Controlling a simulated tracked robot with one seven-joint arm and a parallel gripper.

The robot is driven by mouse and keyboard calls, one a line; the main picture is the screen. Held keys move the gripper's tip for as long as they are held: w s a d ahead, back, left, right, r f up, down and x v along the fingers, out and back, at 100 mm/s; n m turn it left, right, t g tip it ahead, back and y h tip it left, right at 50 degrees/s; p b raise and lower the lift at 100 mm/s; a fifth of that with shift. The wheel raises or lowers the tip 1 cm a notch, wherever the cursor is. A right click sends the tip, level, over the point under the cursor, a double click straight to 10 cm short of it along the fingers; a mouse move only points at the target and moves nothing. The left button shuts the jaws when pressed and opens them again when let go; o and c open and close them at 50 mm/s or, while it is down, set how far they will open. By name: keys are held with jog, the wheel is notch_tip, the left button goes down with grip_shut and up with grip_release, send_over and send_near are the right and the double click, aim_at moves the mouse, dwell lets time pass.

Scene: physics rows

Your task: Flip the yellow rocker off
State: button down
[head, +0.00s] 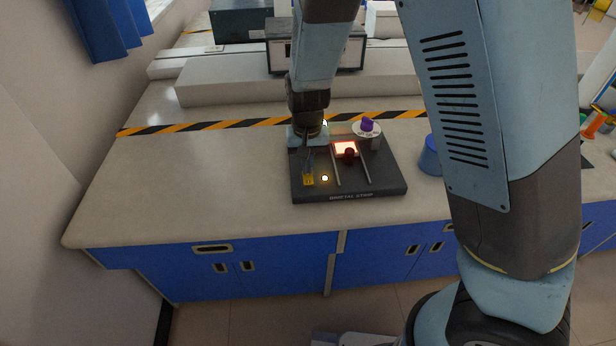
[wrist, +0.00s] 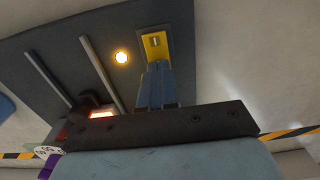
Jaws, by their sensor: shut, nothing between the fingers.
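The yellow rocker (head: 308,180) sits at the left front of a dark panel (head: 340,192). In the wrist view the yellow rocker (wrist: 154,44) shows just beyond my fingertips, with a small pale mark on its middle. A round lamp (head: 325,178) beside it glows warm; it also shows in the wrist view (wrist: 121,57). My gripper (head: 306,160) is shut and empty, pointing down at the rear end of the rocker. In the wrist view my fingers (wrist: 157,68) overlap the rocker's near end; I cannot tell whether they touch it.
Right of the lamp are two rails with a dark red knob (head: 350,154) and a lit red window (head: 345,146). A purple knob (head: 367,125) on a white dial stands at the back right. A blue cup (head: 430,157) is right of the panel. The bench left is clear.

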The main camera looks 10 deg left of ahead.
jog(key=shift+f, duration=0.2)
jog(key=shift+r, duration=3.55)
jog(key=d+r+m+t+y, duration=0.1)
jog(key=d+r+t+y, duration=0.1)
jog(key=d+r, duration=1.35)
jog(key=s+d+r+t+h, duration=0.1)
jog(key=s+d+r, duration=0.3)
jog(key=s+d, duration=0.3)
jog(key=s+d+r+m+t+h, duration=0.1)
jog(key=s+d+r+t, duration=0.1)
jog(key=s+d+r, duration=0.2)
jog(key=s+d, duration=0.3)
jog(key=d, duration=0.2)
jog(key=shift+m+t, duration=0.3)
